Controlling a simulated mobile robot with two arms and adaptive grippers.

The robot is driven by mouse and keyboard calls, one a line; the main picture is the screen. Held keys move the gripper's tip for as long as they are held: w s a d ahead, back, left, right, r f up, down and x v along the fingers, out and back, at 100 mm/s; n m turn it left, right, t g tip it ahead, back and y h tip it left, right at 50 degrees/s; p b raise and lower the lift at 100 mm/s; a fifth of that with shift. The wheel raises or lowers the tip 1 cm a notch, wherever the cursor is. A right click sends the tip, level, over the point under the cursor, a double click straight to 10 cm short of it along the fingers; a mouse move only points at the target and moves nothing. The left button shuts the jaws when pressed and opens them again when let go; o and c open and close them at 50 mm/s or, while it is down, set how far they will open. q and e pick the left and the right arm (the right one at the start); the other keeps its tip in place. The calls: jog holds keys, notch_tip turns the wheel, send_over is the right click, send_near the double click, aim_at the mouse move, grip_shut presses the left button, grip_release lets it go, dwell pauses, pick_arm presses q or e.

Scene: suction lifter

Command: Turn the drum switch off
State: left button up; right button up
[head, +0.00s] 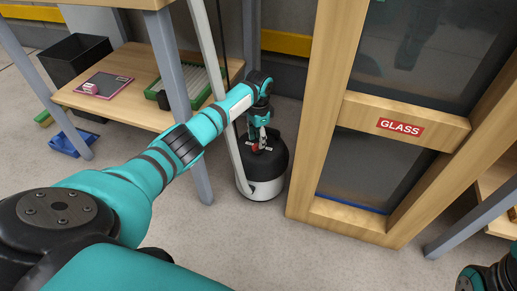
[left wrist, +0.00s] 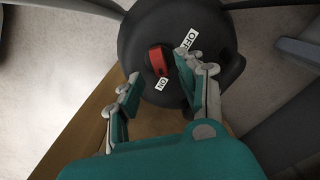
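The drum (head: 278,160) has a black top and a pale lower part, and stands on the floor beside the wooden frame. In the left wrist view its black top (left wrist: 145,35) carries a red switch (left wrist: 158,60). A white OFF label (left wrist: 187,41) lies to the switch's upper right and an ON label (left wrist: 162,84) at its lower end. The switch also shows small and red in the head view (head: 255,148). My left gripper (left wrist: 158,75) is open over the drum top, its fingers either side of the switch's near end; contact cannot be told.
A wooden frame with a GLASS sign (head: 400,127) stands close right of the drum. Left is a wooden shelf (head: 130,115) with grey legs, holding a green-edged tray (head: 195,85). A pale slanted bar (head: 207,40) passes by the drum. The front floor is clear.

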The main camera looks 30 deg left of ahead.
aim_at(257, 147)
pick_arm(q)
jog(key=shift+f+b, duration=0.5)
jog(key=shift+f, duration=0.85)
jog(key=shift+c, duration=0.4)
grip_shut()
